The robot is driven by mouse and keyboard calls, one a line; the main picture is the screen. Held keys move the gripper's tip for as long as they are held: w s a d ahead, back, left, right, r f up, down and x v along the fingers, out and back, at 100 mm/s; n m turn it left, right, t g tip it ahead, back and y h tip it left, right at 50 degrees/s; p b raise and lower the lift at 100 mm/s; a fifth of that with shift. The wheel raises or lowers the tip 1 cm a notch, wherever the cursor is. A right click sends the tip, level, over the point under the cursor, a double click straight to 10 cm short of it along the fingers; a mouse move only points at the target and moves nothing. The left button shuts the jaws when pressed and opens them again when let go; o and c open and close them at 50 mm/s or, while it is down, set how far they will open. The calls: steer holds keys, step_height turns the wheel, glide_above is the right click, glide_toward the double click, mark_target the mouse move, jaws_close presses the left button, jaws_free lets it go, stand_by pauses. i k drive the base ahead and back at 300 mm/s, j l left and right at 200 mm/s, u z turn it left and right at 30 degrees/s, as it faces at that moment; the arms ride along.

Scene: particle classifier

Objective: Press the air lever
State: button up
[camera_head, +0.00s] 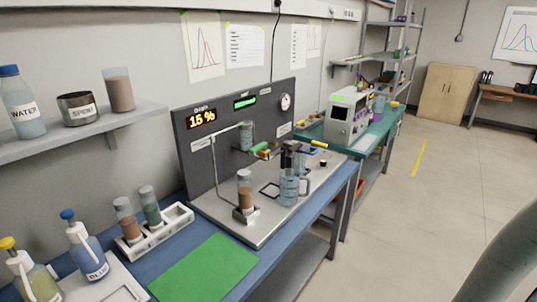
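The classifier stands on the bench as a dark panel (217,150) with an orange "15 %" display and a green display. A black fitting (288,158) on its metal base carries a yellow-tipped lever (318,144) pointing right. A green and yellow part (264,151) sits left of it, below a clear tube. I cannot read which of these is labelled as the air lever. A clear jug (289,187) stands below the black fitting. A cylinder with brown contents (245,191) stands on the base to its left. My gripper is not in view; part of my arm seems to show at the lower right.
A white rack (155,231) with two filled cylinders and a green mat (205,268) lie in front of the classifier. Wash bottles (85,249) stand at the lower left. A shelf (85,130) holds several containers. The floor (430,200) right of the benches is clear.

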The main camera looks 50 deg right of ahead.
mark_target(314, 143)
steer(key=l+z, duration=0.3)
steer(key=z, duration=0.15)
steer(key=i+l+z, duration=0.15)
steer(key=z, duration=0.35)
steer(key=i+l+z, duration=0.15)
steer(key=l+z, duration=0.3)
steer(key=i+l+z, duration=0.15)
steer(key=i+l, duration=0.4)
steer(key=i+l+z, duration=0.2)
steer(key=i+l, duration=0.3)
steer(key=i, duration=0.3)
steer(key=i+j, duration=0.1)
steer(key=j, duration=0.55)
steer(key=i, duration=0.05)
